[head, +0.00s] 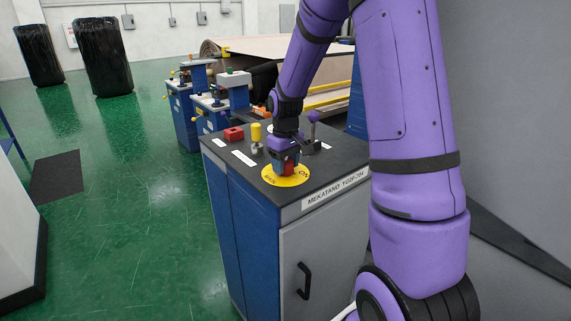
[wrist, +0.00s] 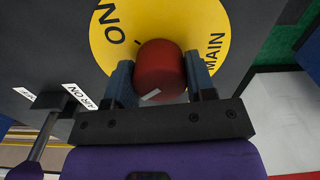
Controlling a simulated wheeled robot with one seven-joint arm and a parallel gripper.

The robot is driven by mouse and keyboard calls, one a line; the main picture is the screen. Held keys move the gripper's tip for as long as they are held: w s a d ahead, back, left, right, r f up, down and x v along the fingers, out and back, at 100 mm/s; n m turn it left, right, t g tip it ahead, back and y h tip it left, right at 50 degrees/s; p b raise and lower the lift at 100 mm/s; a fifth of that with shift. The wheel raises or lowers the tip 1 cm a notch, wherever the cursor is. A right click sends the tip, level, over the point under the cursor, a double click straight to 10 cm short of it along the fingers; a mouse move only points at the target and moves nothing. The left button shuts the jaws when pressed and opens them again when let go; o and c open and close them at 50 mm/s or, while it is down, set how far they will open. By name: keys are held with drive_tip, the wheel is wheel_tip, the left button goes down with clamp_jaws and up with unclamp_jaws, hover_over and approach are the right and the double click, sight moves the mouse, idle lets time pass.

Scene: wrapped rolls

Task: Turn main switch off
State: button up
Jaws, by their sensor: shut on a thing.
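The main switch is a red knob (wrist: 160,68) on a round yellow plate (wrist: 112,45) marked "MAIN" and "ON". In the head view the yellow plate (head: 284,180) lies on the dark top of the blue and grey cabinet, near its front edge, and the red knob (head: 288,169) shows just below my gripper. My gripper (wrist: 160,80) is shut on the red knob, one blue finger on each side of it. A small white mark on the knob points toward the lower left in the wrist view. Part of the plate is hidden behind the knob and fingers.
On the cabinet top (head: 222,155) stand a red block (head: 233,134), a yellow-topped post (head: 256,133) and a purple-knobbed lever (head: 312,128). A lever beside an "AIR ON" label (wrist: 80,96) shows in the wrist view. Green floor (head: 130,220) lies open to the left.

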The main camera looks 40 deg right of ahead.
sight(286, 161)
drive_tip(key=shift+n, duration=0.6)
drive_tip(key=o, duration=0.9)
drive_tip(key=shift+o, duration=0.2)
drive_tip(key=shift+r, duration=0.1)
wheel_tip(286, 161, up, 11)
drive_tip(key=shift+f, duration=0.2)
